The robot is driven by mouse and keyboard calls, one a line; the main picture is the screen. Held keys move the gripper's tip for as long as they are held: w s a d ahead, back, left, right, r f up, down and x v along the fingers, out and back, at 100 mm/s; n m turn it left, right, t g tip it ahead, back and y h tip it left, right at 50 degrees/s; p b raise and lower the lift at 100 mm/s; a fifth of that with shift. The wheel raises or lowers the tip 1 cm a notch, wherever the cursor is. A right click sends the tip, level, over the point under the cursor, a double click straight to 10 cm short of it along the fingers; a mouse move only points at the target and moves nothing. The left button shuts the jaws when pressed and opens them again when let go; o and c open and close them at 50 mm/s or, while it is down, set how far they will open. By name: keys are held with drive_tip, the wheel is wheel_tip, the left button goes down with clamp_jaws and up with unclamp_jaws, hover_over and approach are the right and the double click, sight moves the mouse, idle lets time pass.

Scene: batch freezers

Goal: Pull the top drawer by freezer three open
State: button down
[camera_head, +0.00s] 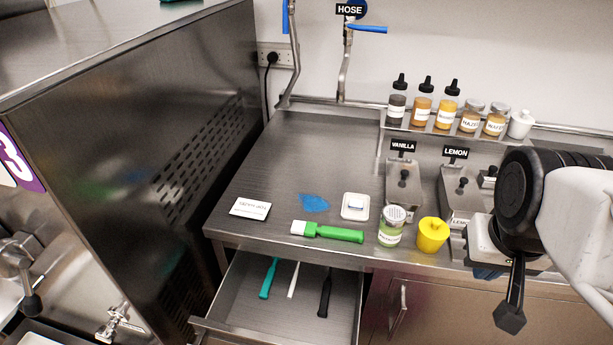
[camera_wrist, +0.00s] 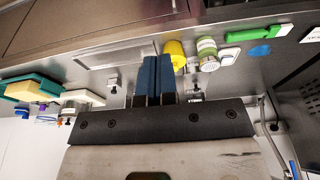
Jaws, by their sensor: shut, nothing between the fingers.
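The top drawer (camera_head: 245,333) beside freezer three (camera_head: 130,150) stands pulled out from under the steel counter, with its inside showing in the head view. A teal-handled tool (camera_head: 268,278), a white tool (camera_head: 293,280) and a black tool (camera_head: 325,293) lie in it. The drawer's lower front is cut off by the picture's bottom edge. My gripper (camera_wrist: 156,60) shows in the wrist view with its blue fingers together and nothing between them. It is near the counter by the yellow cup, well to the right of the drawer; in the head view my arm mostly hides it.
On the counter (camera_head: 320,160) are a green-handled scraper (camera_head: 327,232), a green-labelled jar (camera_head: 391,226), a yellow cup (camera_head: 432,234), a card (camera_head: 250,208) and a white dish (camera_head: 355,206). Lidded tubs (camera_head: 403,180) and a bottle shelf (camera_head: 440,128) stand behind. A cabinet handle (camera_head: 398,308) sits right of the drawer.

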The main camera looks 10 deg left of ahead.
drive_tip(key=w+a+f+g, duration=0.1)
drive_tip(key=w+a+f, duration=0.2)
drive_tip(key=a, duration=0.3)
drive_tip(key=w+a+f+g+y, duration=0.1)
drive_tip(key=w+a+f, duration=0.25)
drive_tip(key=a, duration=0.25)
drive_tip(key=w+a+f+g, duration=0.2)
drive_tip(key=w+a, duration=0.1)
drive_tip(key=a, duration=0.3)
drive_tip(key=s+a+f+g, duration=0.1)
drive_tip(key=a+f, duration=0.6)
drive_tip(key=a, duration=0.2)
drive_tip(key=a+f+g, duration=0.2)
drive_tip(key=a+f, duration=0.5)
drive_tip(key=a, duration=0.3)
drive_tip(key=shift+s+a+f+h, duration=0.2)
drive_tip(key=shift+s+h, duration=0.15)
drive_tip(key=shift+h, duration=0.05)
